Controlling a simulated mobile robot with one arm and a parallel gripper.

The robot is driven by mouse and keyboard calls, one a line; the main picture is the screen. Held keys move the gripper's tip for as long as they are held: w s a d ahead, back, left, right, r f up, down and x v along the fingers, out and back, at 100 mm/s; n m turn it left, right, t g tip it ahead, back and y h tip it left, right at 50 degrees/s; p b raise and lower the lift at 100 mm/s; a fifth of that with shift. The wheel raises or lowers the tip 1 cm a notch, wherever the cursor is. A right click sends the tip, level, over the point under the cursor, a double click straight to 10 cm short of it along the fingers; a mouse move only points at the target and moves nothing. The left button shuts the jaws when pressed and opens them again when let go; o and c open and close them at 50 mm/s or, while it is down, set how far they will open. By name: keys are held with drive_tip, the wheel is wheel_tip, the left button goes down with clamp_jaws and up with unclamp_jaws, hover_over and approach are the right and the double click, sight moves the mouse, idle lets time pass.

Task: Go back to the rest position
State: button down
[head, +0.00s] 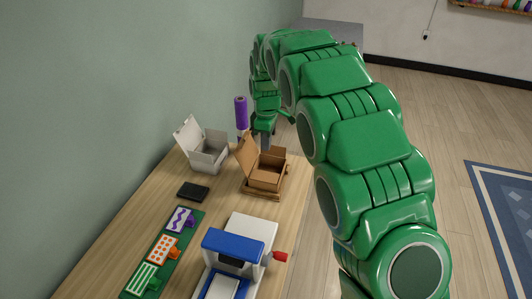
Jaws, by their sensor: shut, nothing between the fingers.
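My gripper (265,137) is at the end of my green arm, low over the far end of the wooden table (145,211). It is small and partly hidden behind the cardboard box's raised flap. Its fingers are shut and I see nothing held. The open cardboard box (268,178) is just in front of it in the picture. A purple cylinder (241,112) stands upright to the left of my gripper.
An open white box (207,154) and a black flat object (193,191) are on the left. A blue and white machine (234,247) with a red handle (280,257) is nearer. A green strip (192,232) holds patterned cards. Floor right of the table is clear, with a blue rug (500,210).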

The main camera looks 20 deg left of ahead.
drive_tip(key=s+d+r+m, duration=0.3)
drive_tip(key=s+d+r, duration=0.15)
drive_tip(key=d, duration=0.35)
drive_tip(key=s+d+r+m, duration=0.3)
drive_tip(key=s+d+r, duration=0.15)
drive_tip(key=d, duration=0.25)
drive_tip(key=s+d+r+m, duration=0.3)
drive_tip(key=s+d+r, duration=0.15)
drive_tip(key=d, duration=0.35)
drive_tip(key=s+d+f+m, duration=0.1)
drive_tip(key=s+d+m, duration=0.3)
drive_tip(key=s, duration=1)
drive_tip(key=s+d+f+m+g, duration=0.1)
drive_tip(key=s+d+m, duration=0.4)
drive_tip(key=s+d, duration=0.4)
drive_tip(key=s, duration=0.6)
drive_tip(key=shift+d+f, duration=0.1)
